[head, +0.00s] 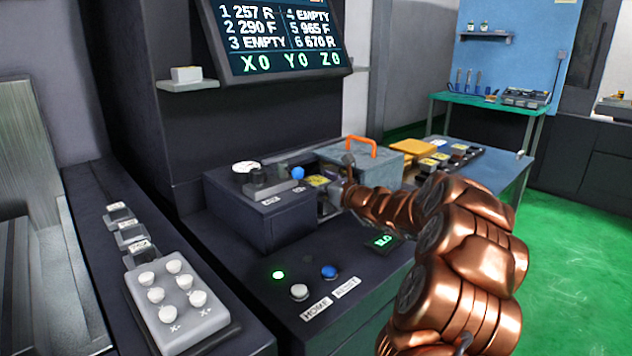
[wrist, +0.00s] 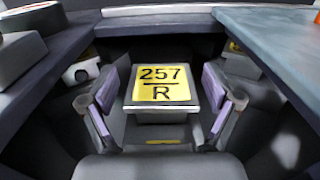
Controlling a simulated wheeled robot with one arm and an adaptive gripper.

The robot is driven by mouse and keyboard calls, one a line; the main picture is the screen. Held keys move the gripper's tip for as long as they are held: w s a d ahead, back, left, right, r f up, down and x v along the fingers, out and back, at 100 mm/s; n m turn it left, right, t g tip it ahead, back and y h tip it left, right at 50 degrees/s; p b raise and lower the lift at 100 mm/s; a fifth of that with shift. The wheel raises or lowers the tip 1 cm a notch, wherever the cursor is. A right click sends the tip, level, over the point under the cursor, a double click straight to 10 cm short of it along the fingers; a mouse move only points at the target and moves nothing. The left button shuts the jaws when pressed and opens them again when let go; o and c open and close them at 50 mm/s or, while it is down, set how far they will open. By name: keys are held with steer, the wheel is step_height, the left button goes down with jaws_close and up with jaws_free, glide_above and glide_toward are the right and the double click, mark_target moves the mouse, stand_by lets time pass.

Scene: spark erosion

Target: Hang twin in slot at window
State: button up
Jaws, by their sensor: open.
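A block with a yellow top plate marked "257 R" (wrist: 160,85) sits in the middle of the wrist view, between the two pads of my gripper (wrist: 160,104). The jaws are spread, one pad on each side of the block, and a dark gap shows beside it. In the head view my gripper (head: 336,194) is at the opening between the dark housing and the grey box, and a yellow plate (head: 318,180) shows beside it. The screen (head: 280,35) lists 1 257 R, 2 290 F, 3 EMPTY, 4 EMPTY, 5 965 F, 6 670 R.
The dark housing (head: 262,215) with a dial and blue knob stands left of my gripper. The grey box (head: 385,165) with an orange handle stands behind it. Several labelled blocks (head: 440,157) lie on the bench to the right. A button panel (head: 315,285) is in front.

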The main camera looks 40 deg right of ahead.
steer(key=shift+r, duration=0.1)
steer(key=shift+s, duration=0.15)
steer(key=s, duration=0.4)
steer(key=s+d, duration=0.1)
steer(key=s, duration=0.6)
steer(key=shift+s+d, duration=0.3)
steer(key=shift+r+p, duration=0.15)
steer(key=shift+p, duration=0.2)
